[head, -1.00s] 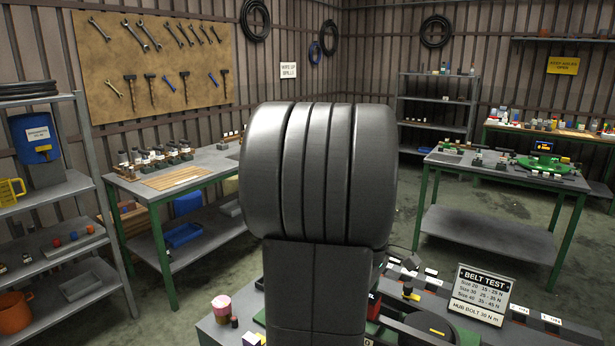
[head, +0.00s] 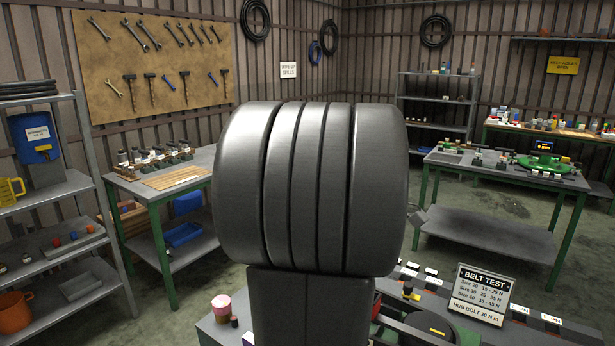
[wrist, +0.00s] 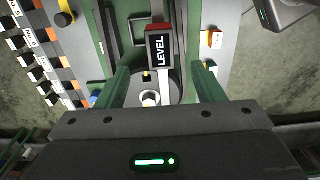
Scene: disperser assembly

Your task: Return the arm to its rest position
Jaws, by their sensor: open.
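My gripper (wrist: 158,78) shows in the wrist view as two green fingers spread apart, with nothing held between them. Beneath and between them lie a grey round part with a white hexagonal piece (wrist: 150,98) and a black LEVEL label (wrist: 160,50) with a red end, on a green fixture. I cannot tell the exact height of the fingers above it. In the head view my dark, ribbed arm link fills the middle and hides the gripper and much of the near bench.
The near bench carries a BELT TEST sign (head: 482,295), a dark round part (head: 432,328) and a pink-topped cup (head: 222,307). A left workbench (head: 205,163), a right green-legged bench (head: 500,175) and a shelf rack (head: 65,190) stand farther off. Open floor lies between the benches.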

